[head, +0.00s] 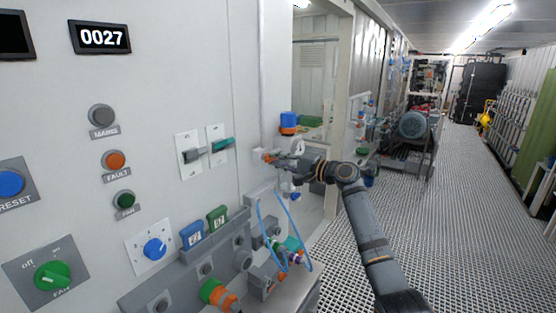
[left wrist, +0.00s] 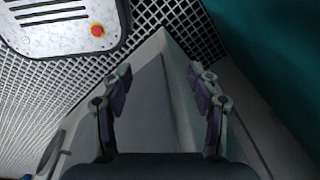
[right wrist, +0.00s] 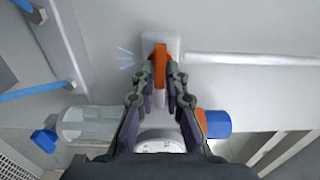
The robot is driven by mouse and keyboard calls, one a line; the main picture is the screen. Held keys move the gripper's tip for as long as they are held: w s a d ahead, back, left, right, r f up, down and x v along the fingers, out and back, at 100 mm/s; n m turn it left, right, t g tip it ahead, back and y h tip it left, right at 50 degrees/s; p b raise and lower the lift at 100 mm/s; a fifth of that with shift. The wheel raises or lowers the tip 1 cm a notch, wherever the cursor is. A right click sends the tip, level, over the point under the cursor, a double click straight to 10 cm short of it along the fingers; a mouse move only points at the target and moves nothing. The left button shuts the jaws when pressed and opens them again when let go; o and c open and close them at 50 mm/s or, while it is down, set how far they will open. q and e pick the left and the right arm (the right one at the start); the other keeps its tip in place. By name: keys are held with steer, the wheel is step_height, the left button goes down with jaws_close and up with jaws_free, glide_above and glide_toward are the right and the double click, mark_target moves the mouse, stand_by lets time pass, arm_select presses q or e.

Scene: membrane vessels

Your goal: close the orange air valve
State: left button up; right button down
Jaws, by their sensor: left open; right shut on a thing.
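The orange air valve handle (right wrist: 160,65) stands upright in the right wrist view, in front of a pale mounting plate (right wrist: 175,45) on a grey panel. My right gripper (right wrist: 161,80) is shut on this handle, one finger on each side. In the head view the orange handle (head: 267,157) shows small at the tips of my right gripper (head: 276,159), beside the wall panel's right edge. My left gripper (left wrist: 160,80) is open and empty in the left wrist view. It does not show in the head view.
Knobs and levers (head: 192,155) cover the panel to the left. The grated floor (head: 430,230) on the right is clear.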

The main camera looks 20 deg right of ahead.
stand_by(0.3)
steer(key=c, duration=1.4)
jaws_free()
steer(key=shift+d, duration=0.1)
steer(key=v, duration=1.2)
